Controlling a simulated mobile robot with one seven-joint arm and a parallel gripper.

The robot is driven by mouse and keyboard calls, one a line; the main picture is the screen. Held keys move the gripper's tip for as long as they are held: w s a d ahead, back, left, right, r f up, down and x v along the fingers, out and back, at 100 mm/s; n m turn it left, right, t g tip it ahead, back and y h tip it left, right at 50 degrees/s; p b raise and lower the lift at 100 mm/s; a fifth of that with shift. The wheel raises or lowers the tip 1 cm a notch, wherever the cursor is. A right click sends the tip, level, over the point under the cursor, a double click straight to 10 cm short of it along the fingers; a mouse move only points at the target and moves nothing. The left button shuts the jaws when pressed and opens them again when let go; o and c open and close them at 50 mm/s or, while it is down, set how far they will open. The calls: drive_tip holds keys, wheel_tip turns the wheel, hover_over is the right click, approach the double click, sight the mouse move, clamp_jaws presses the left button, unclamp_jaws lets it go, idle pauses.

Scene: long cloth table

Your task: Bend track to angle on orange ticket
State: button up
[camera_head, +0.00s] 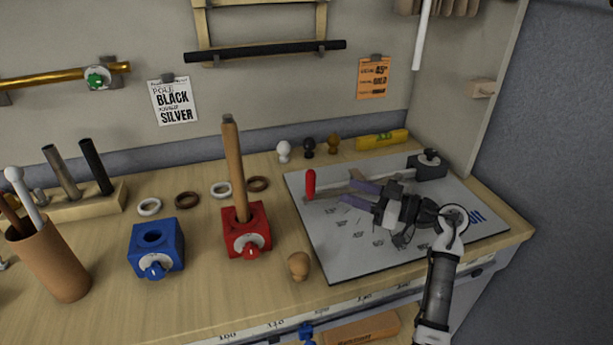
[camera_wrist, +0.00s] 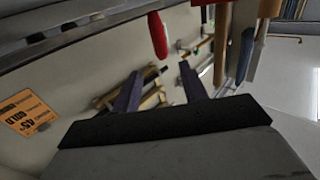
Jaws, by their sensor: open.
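The orange ticket (camera_head: 375,77) hangs on the back wall; "45°" and "GOLD" can be read on it. It also shows tilted in the wrist view (camera_wrist: 27,114). A grey board (camera_head: 345,250) with printed marks lies on the right of the table. On it a pale bar, seemingly the track (camera_head: 335,189), runs from a black block (camera_head: 428,166) to an upright red handle (camera_head: 310,184). My gripper (camera_head: 347,191) is over the board, its purple fingers open and empty, pointing left toward the handle. In the wrist view the red handle (camera_wrist: 157,36) shows beyond the fingertips (camera_wrist: 160,70), apart from them.
A red block (camera_head: 247,234) with an upright wooden pole and a blue block (camera_head: 156,250) stand to the left. A wooden knob (camera_head: 299,265) sits by the board's front left corner. A yellow level (camera_head: 382,140) and several small knobs are behind. A side wall closes the right.

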sight(315, 179)
drive_tip(key=p+x, duration=0.3)
drive_tip(key=x, duration=0.8)
drive_tip(key=shift+w+a, duration=0.15)
drive_tip(key=shift+a, duration=0.2)
clamp_jaws()
